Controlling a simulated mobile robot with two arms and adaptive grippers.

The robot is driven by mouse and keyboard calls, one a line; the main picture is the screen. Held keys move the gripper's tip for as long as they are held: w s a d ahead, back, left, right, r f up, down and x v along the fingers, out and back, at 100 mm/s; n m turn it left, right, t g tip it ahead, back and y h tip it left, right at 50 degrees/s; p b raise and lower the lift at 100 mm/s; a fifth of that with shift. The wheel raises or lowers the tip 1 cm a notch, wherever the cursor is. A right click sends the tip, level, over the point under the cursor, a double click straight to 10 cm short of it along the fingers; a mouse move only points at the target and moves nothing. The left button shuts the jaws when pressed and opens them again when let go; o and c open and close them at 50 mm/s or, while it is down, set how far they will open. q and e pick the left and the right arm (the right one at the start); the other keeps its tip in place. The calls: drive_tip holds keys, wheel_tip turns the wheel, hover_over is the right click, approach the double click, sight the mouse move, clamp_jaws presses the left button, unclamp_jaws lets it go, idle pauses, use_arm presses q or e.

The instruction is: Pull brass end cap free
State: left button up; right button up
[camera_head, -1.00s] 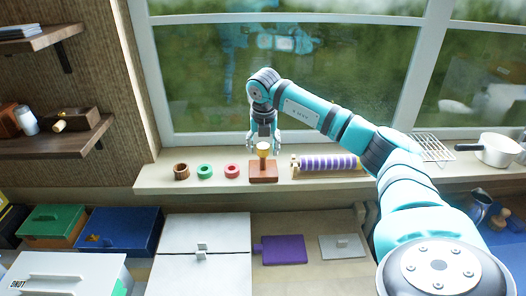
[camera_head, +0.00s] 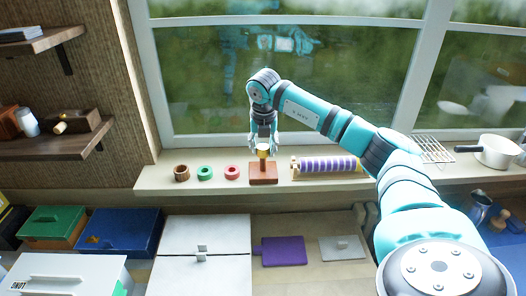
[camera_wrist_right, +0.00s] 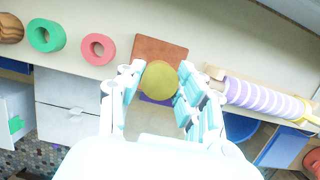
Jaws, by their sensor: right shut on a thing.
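The brass end cap (camera_head: 263,153) sits at the top of a short post on a reddish-brown wooden block (camera_head: 263,175) on the window sill. In the right wrist view the cap (camera_wrist_right: 159,82) shows as a round yellow disc, with the block (camera_wrist_right: 158,49) behind it. My right gripper (camera_head: 263,148) comes down from above with its fingers on both sides of the cap, shut on it. The fingers also show in the wrist view (camera_wrist_right: 159,88). How the cap meets the post is partly hidden. My left gripper is not in view.
On the sill (camera_head: 150,181), a brown ring (camera_head: 181,173), a green ring (camera_head: 205,173) and a red ring (camera_head: 232,172) lie left of the block. A purple-and-white striped roll (camera_head: 328,164) lies close on its right. The window (camera_head: 340,60) is behind.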

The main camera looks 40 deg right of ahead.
drive_tip(key=shift+r, duration=0.25)
drive_tip(key=shift+r+p, duration=3.4)
drive_tip(key=shift+r, duration=0.95)
